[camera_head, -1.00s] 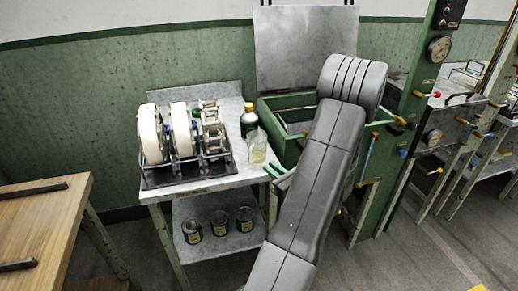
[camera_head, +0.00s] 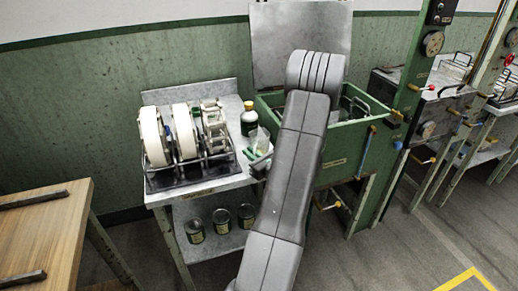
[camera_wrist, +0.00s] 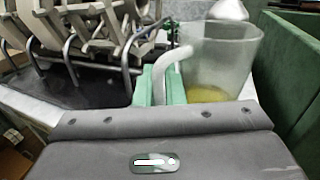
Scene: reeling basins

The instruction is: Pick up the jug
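The jug is a clear, cloudy vessel with a little yellow liquid at the bottom. In the wrist view the jug (camera_wrist: 228,62) stands just right of the fingers, its pale curved handle reaching left and down between them. My gripper (camera_wrist: 160,84) has green finger pads close together, with the handle filling the narrow gap, so it looks shut on it. In the head view the jug (camera_head: 260,138) is at the right side of the metal table, and my gripper (camera_head: 258,163) is in front of its lower part. I cannot tell whether its base touches the table.
A dark bottle with a pale cap (camera_head: 248,120) stands just behind the jug. A reel rack (camera_head: 185,140) fills the table's left. A green basin (camera_head: 345,150) stands close on the right. Several cans (camera_head: 221,220) are on the lower shelf. A wooden table (camera_head: 45,230) is at left.

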